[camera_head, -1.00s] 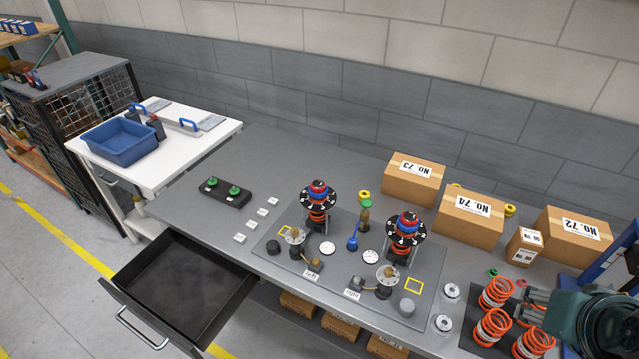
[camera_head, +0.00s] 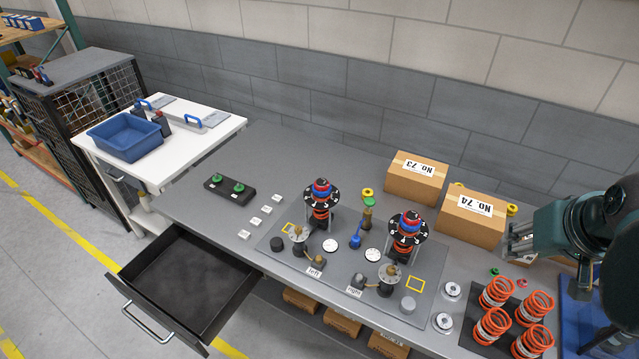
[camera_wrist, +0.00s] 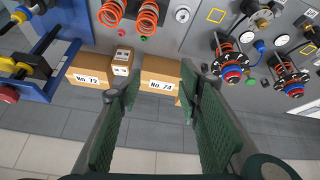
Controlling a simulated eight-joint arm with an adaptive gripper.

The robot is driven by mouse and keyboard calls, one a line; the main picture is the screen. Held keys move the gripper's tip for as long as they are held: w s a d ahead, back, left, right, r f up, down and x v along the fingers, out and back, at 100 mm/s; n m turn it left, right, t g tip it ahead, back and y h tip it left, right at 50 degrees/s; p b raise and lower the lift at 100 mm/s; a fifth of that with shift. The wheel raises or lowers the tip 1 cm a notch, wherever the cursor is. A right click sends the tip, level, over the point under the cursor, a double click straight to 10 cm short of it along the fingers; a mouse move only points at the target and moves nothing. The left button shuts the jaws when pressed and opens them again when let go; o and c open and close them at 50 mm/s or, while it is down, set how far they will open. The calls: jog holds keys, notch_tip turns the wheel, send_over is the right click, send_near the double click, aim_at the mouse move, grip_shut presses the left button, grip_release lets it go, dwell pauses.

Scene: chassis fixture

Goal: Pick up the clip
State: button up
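I cannot tell for sure which item is the clip. A small green piece (camera_head: 494,270) and a small red piece (camera_head: 508,283) lie by the orange springs on the bench; the green one also shows in the wrist view (camera_wrist: 144,38). Several small white pieces (camera_head: 256,222) lie in a row left of the fixture plate. My gripper (camera_head: 512,241) is at the right, raised in front of the boxes. In the wrist view my gripper (camera_wrist: 157,92) has its fingers wide apart, with nothing between them.
The fixture plate (camera_head: 270,245) carries two spring assemblies. Orange springs (camera_head: 497,291) stand on a dark mat. Cardboard boxes (camera_head: 470,219) line the wall side. A blue frame (camera_head: 577,315) is at the right. The drawer (camera_head: 185,280) is open; a blue bin (camera_head: 124,138) stands at the left.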

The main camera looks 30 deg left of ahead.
jog(key=w+a+r+n+g+p, duration=0.2)
jog(key=w+a+r+n, duration=0.15)
jog(key=w+a, duration=1)
jog(key=w+a+f+n+g+p, duration=0.1)
jog(key=w+a+f+n, duration=0.1)
jog(key=w+a, duration=0.4)
jog(key=w+a+f+n+p, duration=0.15)
jog(key=w+a, duration=0.25)
jog(key=a, duration=0.5)
jog(key=w+a+f+n+g+p, duration=0.1)
jog(key=a+f+n, duration=0.1)
jog(key=a+f, duration=0.5)
jog(key=w+a+f+n+g+p, duration=0.1)
jog(key=a+f, duration=0.6)
jog(key=a, duration=0.7)
jog(key=w+a+f+n+g+p, duration=0.1)
jog(key=a+f+n, duration=0.2)
jog(key=a+f, duration=0.4)
jog(key=shift+a+f+h, duration=0.2)
jog(key=shift+a, duration=0.95)
jog(key=shift+a+f+h, duration=0.15)
jog(key=shift+a+h, duration=0.05)
jog(key=shift+a, duration=0.9)
jog(key=shift+s+a+f+n, duration=0.15)
jog(key=shift+a+f+n, duration=0.1)
jog(key=shift+a+n, duration=0.05)
jog(key=shift+f, duration=1.3)
